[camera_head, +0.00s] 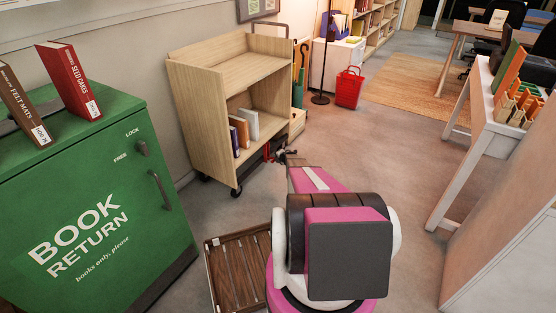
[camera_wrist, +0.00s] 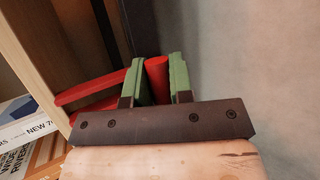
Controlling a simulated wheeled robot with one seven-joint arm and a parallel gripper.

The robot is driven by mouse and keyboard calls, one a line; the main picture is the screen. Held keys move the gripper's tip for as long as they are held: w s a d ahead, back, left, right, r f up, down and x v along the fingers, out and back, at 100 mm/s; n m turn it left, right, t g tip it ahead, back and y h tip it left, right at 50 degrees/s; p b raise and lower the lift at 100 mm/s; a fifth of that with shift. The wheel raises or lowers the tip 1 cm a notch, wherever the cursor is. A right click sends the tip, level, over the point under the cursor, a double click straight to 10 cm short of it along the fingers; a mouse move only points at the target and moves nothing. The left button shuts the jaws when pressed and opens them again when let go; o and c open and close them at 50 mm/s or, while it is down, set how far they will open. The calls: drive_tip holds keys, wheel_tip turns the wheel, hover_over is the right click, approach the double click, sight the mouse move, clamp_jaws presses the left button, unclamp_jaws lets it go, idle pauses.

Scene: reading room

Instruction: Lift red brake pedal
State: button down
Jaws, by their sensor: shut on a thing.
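The red brake pedal (camera_wrist: 157,72) shows in the wrist view as a red piece between the green pads of my gripper (camera_wrist: 156,84). The jaws are shut on it, one pad on each side. A red bar (camera_wrist: 95,88) runs left from behind the left pad towards the cart's wooden side; whether it is one piece with the gripped part is hidden. In the head view my gripper (camera_head: 286,157) is low beside the right end of the wooden book cart (camera_head: 240,72). The pedal is too small and covered there to make out its tilt.
The green book return box (camera_head: 100,190) with two books on top stands at the left. A slatted wooden crate (camera_head: 232,270) lies on the floor by my base. A white table (camera_head: 487,115) is at the right; the middle floor is clear.

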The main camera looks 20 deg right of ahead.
drive_tip(key=shift+w+a+r, duration=0.1)
drive_tip(key=shift+r, duration=0.15)
idle(0.3)
drive_tip(key=c, duration=1)
unclamp_jaws()
drive_tip(key=v, duration=1)
drive_tip(key=shift+s+r, duration=0.2)
drive_tip(key=shift+s, duration=0.15)
